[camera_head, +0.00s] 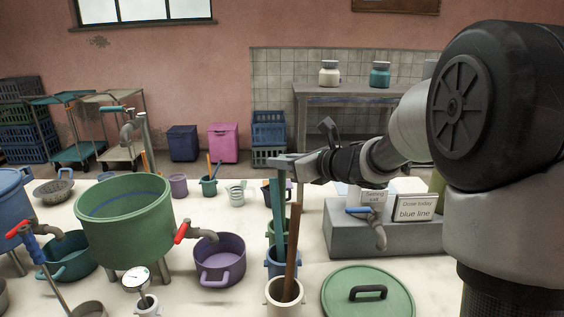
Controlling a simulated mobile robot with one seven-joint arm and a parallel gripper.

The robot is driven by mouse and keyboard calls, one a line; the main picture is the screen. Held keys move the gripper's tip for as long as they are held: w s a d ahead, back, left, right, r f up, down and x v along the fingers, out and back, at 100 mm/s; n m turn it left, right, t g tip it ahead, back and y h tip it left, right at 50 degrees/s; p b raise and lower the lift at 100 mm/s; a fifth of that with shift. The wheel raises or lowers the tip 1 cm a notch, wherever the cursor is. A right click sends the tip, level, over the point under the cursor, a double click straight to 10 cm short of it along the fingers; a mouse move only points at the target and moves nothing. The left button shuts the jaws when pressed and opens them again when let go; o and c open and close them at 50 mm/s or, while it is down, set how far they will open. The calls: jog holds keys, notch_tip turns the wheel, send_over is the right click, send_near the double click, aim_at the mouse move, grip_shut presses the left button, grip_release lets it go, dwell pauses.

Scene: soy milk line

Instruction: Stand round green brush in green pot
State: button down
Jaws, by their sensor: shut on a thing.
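My gripper (283,164) is at the centre, its fingers pointing left, above the row of small pots. It is shut on what looks like the green brush (277,208), a long teal-green shape hanging from just below the fingertips; the grip itself is hard to make out. The brush's lower end overlaps the pots, and I cannot tell whether it is inside one or in front. A small green pot (270,232) shows partly behind the brush, and a blue pot (279,264) stands in front of it.
A white pot (285,292) with a tall brown stick (292,250) stands nearest. A green lid (367,295) lies to its right, before a grey block with signs (413,207). A purple pot (220,262) and a large green vat (126,222) with a red-handled tap stand left.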

jog(key=shift+f+b, duration=1)
jog(key=shift+b, duration=0.25)
jog(key=c, duration=1.6)
grip_release()
jog(key=p+v, duration=0.2)
jog(key=v, duration=1.5)
jog(key=shift+s+d, duration=0.15)
jog(key=shift+s, duration=0.05)
